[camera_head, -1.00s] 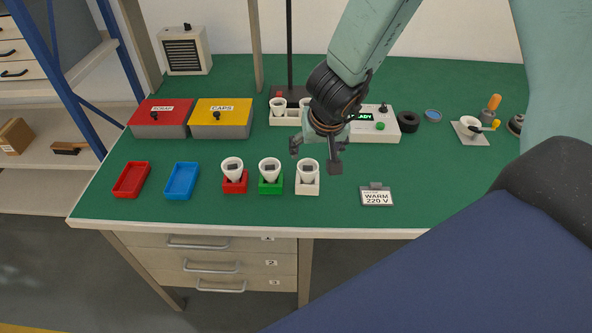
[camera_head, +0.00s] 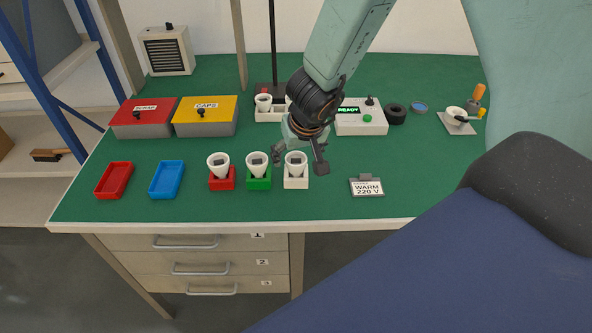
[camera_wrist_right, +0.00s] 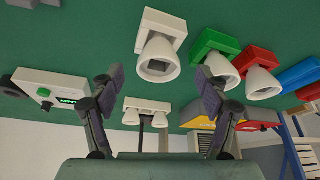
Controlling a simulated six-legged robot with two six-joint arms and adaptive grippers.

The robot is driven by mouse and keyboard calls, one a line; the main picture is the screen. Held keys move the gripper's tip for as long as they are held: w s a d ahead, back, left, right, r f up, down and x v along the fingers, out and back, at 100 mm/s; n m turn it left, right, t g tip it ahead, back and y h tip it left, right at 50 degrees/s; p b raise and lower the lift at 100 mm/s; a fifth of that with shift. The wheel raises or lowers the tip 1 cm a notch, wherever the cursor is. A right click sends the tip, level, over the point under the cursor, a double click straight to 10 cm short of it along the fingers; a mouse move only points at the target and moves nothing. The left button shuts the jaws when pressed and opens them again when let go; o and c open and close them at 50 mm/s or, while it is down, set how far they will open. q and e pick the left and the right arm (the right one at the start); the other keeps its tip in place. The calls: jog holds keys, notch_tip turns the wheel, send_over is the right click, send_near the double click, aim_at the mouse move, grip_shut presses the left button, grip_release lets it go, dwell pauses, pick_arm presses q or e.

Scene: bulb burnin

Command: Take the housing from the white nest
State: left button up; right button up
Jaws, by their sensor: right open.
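The white nest (camera_head: 296,184) stands near the front of the green bench, at the right end of a row of three nests. A white cup-shaped housing (camera_head: 296,160) with a dark square opening sits upright in it. My right gripper (camera_head: 299,164) is open, its fingers at either side of this housing in the head view. In the right wrist view the white nest (camera_wrist_right: 165,22) and housing (camera_wrist_right: 158,59) lie beyond and between the open fingertips (camera_wrist_right: 160,77), with nothing held. Whether the fingers touch the housing is not clear. My left gripper is not in view.
The red nest (camera_head: 222,184) and green nest (camera_head: 259,184) beside it also hold housings. A red tray (camera_head: 101,190) and blue tray (camera_head: 154,190) lie left. A WARM 220 V sign (camera_head: 368,188) stands right. A tester (camera_head: 365,125) reads READY behind the gripper.

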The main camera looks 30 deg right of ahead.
aim_at(297, 160)
jog(key=b+x, duration=0.1)
jog(key=x, duration=0.2)
jog(key=shift+s+d, duration=0.1)
jog(key=shift+d, duration=0.1)
jog(key=shift+w+f, duration=0.25)
jog(key=shift+w, duration=0.1)
jog(key=shift+a+r, duration=0.2)
jog(key=shift+r, duration=0.05)
jog(key=shift+c, duration=0.4)
jog(key=shift+s, duration=0.3)
jog(key=shift+c, duration=0.7)
jog(key=shift+d, duration=0.1)
jog(key=shift+c, duration=0.8)
jog(key=shift+w+f, duration=0.15)
jog(key=shift+w, duration=0.05)
jog(key=shift+c, duration=1.4)
jog(key=c, duration=0.3)
jog(key=shift+s, duration=0.15)
jog(key=shift+c, duration=0.6)
